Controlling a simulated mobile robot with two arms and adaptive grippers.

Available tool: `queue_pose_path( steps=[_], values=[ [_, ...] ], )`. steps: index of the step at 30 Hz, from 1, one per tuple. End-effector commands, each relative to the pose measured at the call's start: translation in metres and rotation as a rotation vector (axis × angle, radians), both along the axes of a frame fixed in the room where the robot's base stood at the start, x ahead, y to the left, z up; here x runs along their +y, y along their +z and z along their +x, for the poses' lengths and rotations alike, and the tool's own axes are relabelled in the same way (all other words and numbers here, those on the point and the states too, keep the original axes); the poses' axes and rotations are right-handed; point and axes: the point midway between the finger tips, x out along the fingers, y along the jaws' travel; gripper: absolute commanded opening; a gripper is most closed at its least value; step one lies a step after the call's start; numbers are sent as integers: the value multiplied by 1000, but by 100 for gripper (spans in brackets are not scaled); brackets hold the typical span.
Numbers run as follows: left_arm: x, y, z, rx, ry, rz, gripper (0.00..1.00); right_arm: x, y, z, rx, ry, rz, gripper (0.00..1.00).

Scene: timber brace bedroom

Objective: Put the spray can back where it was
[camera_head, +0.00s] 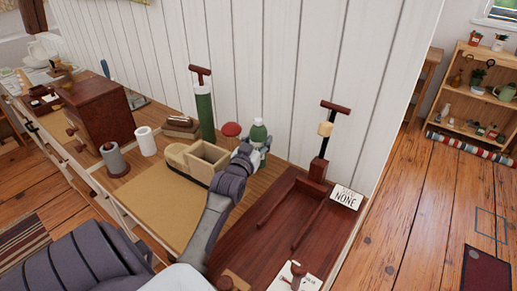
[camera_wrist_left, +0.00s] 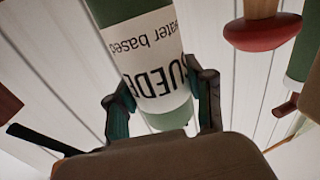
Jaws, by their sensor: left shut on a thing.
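The spray can (camera_head: 258,133) is green with a white label and shows just above my left gripper (camera_head: 252,154) in the head view. In the left wrist view the can (camera_wrist_left: 155,60) stands between the two fingers of the left gripper (camera_wrist_left: 163,100), which are shut on its sides. The can is held by the back of the bench near the white wall. The gripper hides its lower part in the head view, so I cannot tell whether it touches the bench. My right gripper is not in view.
A tan divided box (camera_head: 188,160) and a red-topped item (camera_head: 231,130) stand left of the can. A green pump (camera_head: 204,110) stands behind.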

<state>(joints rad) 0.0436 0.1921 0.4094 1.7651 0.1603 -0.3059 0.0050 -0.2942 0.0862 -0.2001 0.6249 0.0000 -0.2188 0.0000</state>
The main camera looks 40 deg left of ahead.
Motion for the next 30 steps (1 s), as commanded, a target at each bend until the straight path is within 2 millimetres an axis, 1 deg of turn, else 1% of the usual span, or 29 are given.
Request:
queue_pose_path(
  steps=[1,3,6,11,17,18,20,21,22,30],
  values=[
    [-1,-10,-1,3,0,-2,4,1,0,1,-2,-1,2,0],
    [-1,-20,-1,4,0,-1,4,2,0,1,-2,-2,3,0],
    [-1,-29,-1,2,-1,-1,4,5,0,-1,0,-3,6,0],
    [-1,-29,-1,0,-1,0,4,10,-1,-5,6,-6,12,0],
    [-1,-32,-1,0,-1,-1,4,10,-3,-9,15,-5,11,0],
    [-1,-32,-1,1,-1,-2,58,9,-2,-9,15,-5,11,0],
    [-1,-32,-1,1,-1,-2,68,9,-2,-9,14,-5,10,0],
    [-1,-32,-1,1,-1,-2,74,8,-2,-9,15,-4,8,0],
    [-1,-32,-1,1,-1,-2,78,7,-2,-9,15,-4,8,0],
    [-1,-32,-1,1,-1,-2,78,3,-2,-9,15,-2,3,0]
  ],
)
